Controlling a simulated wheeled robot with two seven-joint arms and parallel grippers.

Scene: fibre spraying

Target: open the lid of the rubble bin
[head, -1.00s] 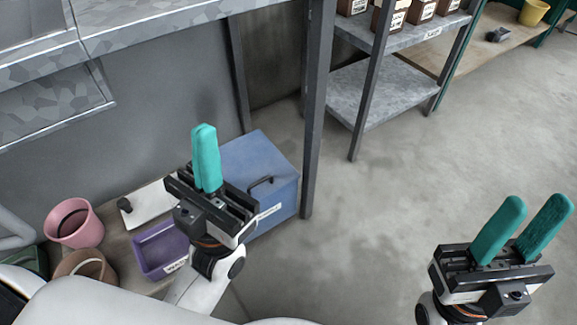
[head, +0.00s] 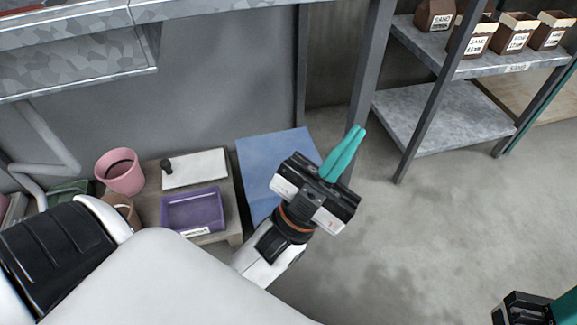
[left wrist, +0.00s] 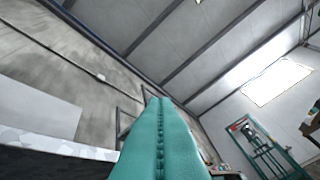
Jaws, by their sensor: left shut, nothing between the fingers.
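The blue bin (head: 268,150), which I take for the rubble bin, stands on the floor against the grey panel. Its flat blue lid is down. My left gripper (head: 345,148) is shut and empty, in front of the bin's right part in the head view, with its teal fingers pointing up and right past the lid. The gripper hides the bin's front and handle. In the left wrist view the two teal fingers (left wrist: 160,135) are pressed together, and the bin is not seen. My right gripper (head: 535,310) shows only partly at the bottom right corner.
A metal post (head: 360,80) and a shelf (head: 445,115) with brown boxes stand right. The concrete floor between is clear.

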